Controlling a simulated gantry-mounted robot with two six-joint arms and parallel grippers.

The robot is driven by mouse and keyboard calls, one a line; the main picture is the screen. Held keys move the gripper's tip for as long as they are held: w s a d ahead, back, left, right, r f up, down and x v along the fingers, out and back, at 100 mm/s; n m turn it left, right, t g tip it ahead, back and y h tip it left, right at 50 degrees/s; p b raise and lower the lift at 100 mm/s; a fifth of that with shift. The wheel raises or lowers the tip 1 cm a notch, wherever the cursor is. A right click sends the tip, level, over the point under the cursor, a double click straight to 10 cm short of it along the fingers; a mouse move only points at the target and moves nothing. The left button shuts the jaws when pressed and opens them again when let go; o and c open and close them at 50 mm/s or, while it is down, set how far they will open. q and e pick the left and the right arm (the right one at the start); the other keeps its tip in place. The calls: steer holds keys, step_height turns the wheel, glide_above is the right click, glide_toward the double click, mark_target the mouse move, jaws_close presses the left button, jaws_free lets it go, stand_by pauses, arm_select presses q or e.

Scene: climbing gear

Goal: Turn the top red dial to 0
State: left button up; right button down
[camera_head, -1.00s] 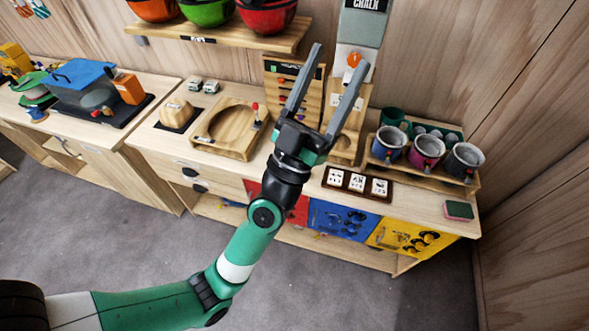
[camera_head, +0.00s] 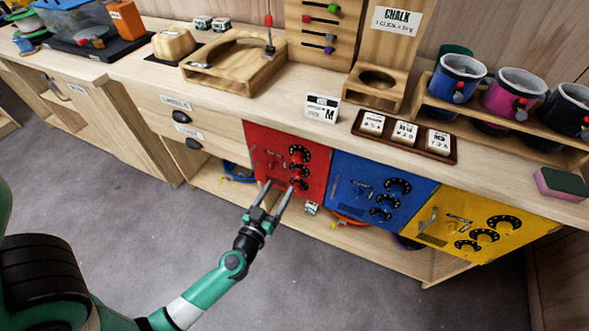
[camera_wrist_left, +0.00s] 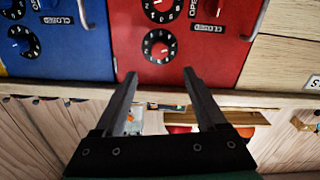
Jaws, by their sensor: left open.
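The red panel (camera_head: 262,142) on the cabinet front carries a column of black dials. The top red dial (camera_head: 299,153) is uncovered in the head view; its setting is too small to read there. My left gripper (camera_head: 280,184) is open and empty, its fingers pointing at the panel's lower part. The left wrist view looks upside down. There the top red dial (camera_wrist_left: 160,46) lies beyond the gap between the fingertips of my left gripper (camera_wrist_left: 160,73), and nothing is held. Its numbers are blurred. My right gripper is not in view.
A blue panel (camera_head: 352,170) and a yellow panel (camera_head: 455,205) with similar dials stand to the right. Drawers (camera_head: 190,120) are to the left. The countertop above holds a dark tray (camera_head: 375,143) with white blocks. Open floor lies in front.

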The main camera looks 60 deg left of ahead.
mark_target(296, 160)
arm_select(q)
steer(key=b+x, duration=0.2)
steer(key=x, duration=0.9)
steer(key=shift+w+a, duration=0.15)
steer(key=shift+w, duration=0.1)
jaws_close()
